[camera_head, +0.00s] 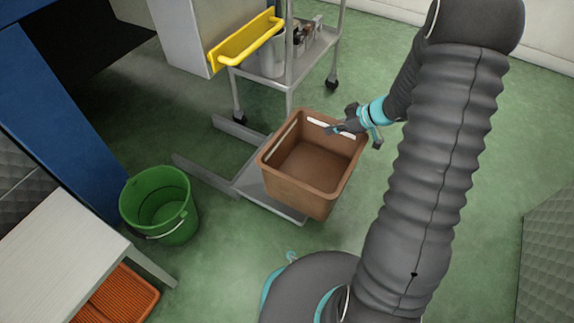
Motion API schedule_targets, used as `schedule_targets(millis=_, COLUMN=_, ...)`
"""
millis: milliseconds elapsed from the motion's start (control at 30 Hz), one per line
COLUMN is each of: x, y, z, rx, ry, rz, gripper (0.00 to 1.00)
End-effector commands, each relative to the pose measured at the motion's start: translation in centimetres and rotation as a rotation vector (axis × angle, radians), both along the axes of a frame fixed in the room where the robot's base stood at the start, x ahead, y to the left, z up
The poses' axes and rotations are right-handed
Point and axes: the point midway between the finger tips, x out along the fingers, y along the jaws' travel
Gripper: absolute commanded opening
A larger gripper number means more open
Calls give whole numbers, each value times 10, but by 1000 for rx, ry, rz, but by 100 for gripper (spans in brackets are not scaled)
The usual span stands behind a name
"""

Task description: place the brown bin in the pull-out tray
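The brown bin (308,190) is upright and empty in the middle of the view, with pale slots in its far and left walls. My gripper (354,131) is at its far right rim, one finger over the inside and the other outside. It appears shut on that rim. A low grey tray (268,198), seemingly the pull-out tray, shows below the bin, with two rails running to the upper left. The bin hides much of the tray. I cannot tell whether the bin rests on it or hangs just above.
A green bucket (161,206) stands left of the tray. A grey wheeled cart (296,70) stands behind, near a yellow handle (246,42). A pale bench (62,250) with an orange crate (122,296) is at lower left.

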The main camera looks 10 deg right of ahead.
Motion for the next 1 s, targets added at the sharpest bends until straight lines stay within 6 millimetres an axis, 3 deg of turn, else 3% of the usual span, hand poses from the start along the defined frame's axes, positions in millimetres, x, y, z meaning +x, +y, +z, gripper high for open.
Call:
schedule_targets(millis=167, x=13, y=11, z=-12, rx=4, ry=1, rz=12, gripper=0)
schedule_targets(millis=700, x=90, y=58, z=-65, rx=2, ry=1, rz=8, gripper=0)
schedule_targets(millis=1000, x=97, y=62, z=-80, rx=3, ry=2, rz=5, gripper=0)
